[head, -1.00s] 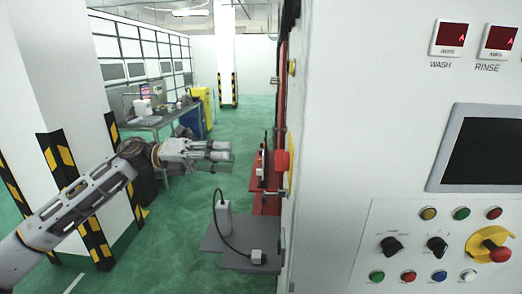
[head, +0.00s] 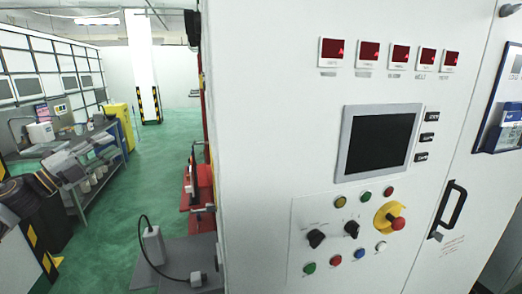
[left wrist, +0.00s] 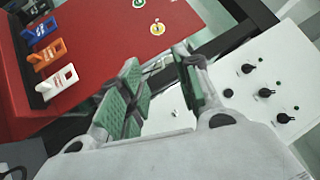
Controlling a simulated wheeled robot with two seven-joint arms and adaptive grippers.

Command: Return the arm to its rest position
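My left gripper (head: 106,146) is at the far left of the head view, in front of a grey bench, with part of the wrist visible and the rest of the arm out of frame. In the left wrist view the same gripper (left wrist: 160,72) shows its two green-padded fingers apart, with nothing between them. No contact with anything is visible. My right arm and gripper are not in view.
A white machine cabinet (head: 265,130) with a dark screen (head: 380,140) and an emergency stop (head: 397,223) fills the right. A grey shelf (head: 170,272) juts from its side. A red panel (left wrist: 125,35) with coloured tags lies beyond the gripper. Green floor (head: 120,215) is clear between.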

